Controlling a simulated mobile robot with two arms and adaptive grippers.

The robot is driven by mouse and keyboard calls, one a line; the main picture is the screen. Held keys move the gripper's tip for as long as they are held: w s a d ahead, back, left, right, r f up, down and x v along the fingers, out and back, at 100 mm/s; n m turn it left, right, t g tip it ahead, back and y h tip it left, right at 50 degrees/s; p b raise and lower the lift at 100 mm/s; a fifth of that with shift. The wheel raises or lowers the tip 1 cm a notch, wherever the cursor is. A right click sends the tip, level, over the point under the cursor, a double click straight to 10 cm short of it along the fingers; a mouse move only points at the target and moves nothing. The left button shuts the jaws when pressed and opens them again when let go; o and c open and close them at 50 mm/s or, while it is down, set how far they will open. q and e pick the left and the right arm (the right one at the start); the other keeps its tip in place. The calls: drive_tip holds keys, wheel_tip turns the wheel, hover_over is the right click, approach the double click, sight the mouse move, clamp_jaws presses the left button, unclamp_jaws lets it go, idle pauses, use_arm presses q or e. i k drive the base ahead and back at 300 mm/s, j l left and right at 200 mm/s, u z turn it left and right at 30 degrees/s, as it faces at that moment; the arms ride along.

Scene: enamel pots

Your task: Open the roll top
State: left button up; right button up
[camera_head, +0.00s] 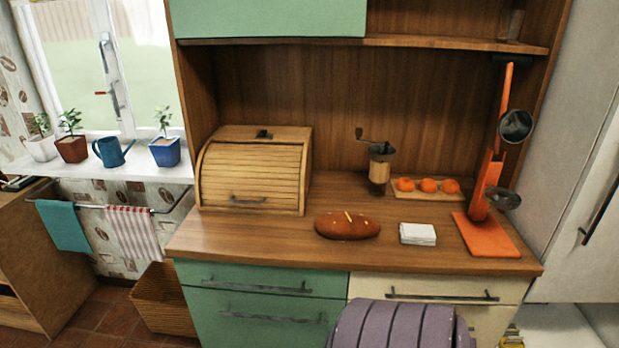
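The wooden bread box (257,171) stands at the left end of the wooden counter. Its slatted roll top (249,174) is down and covers the front. A dark handle (249,199) sits near the lower edge of the roll top. A small dark piece (264,134) is on top of the box. Neither my left nor my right gripper is in view.
A brown loaf (347,226) lies on the counter (270,236) to the right of the box. Further right are a grinder (380,165), a board (427,197) with orange fruits, white napkins (417,234) and an orange stand (486,236). Counter before the box is clear.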

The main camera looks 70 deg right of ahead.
sight(280, 161)
drive_tip(key=z, duration=1.75)
